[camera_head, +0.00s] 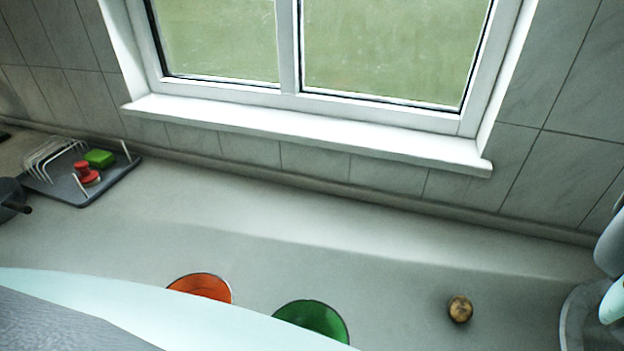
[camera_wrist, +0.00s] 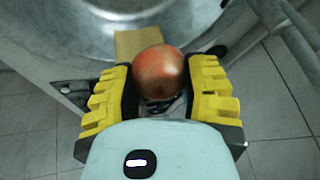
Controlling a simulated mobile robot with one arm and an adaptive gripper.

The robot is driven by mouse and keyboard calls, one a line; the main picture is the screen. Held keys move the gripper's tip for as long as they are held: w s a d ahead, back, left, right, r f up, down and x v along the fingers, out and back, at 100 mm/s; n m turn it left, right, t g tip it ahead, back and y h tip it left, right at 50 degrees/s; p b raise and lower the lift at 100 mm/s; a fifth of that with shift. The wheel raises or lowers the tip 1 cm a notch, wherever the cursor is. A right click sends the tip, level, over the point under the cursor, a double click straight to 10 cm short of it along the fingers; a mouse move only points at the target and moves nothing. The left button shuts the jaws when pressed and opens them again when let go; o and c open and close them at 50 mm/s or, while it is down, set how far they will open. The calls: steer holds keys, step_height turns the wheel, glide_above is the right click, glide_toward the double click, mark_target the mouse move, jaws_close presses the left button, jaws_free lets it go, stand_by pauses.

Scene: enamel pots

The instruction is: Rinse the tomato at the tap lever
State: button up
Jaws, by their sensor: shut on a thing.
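In the wrist view, my gripper (camera_wrist: 160,80) is shut on the tomato (camera_wrist: 160,68), a round, shiny orange-red thing held between the two yellow-padded fingers. The tomato is at the fingertips and mostly uncovered. Beyond it is a round grey metal basin (camera_wrist: 165,18), apparently the sink. I cannot make out the tap lever or any running water in either view. The tomato and my gripper's fingers do not show in the head view.
An orange pot (camera_head: 203,287) and a green pot (camera_head: 314,318) stand on the counter (camera_head: 385,275), partly hidden by my body. A small brown round thing (camera_head: 460,309) lies to their right. A dish rack (camera_head: 62,178) with red and green items stands far left.

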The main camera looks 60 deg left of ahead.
stand_by(0.4)
steer(key=shift+s+d, duration=0.2)
steer(key=shift+d, duration=0.4)
steer(key=shift+a, duration=0.1)
steer(key=shift+w+a, duration=0.25)
steer(key=shift+a, duration=0.35)
steer(key=shift+d+r, duration=0.1)
stand_by(1.0)
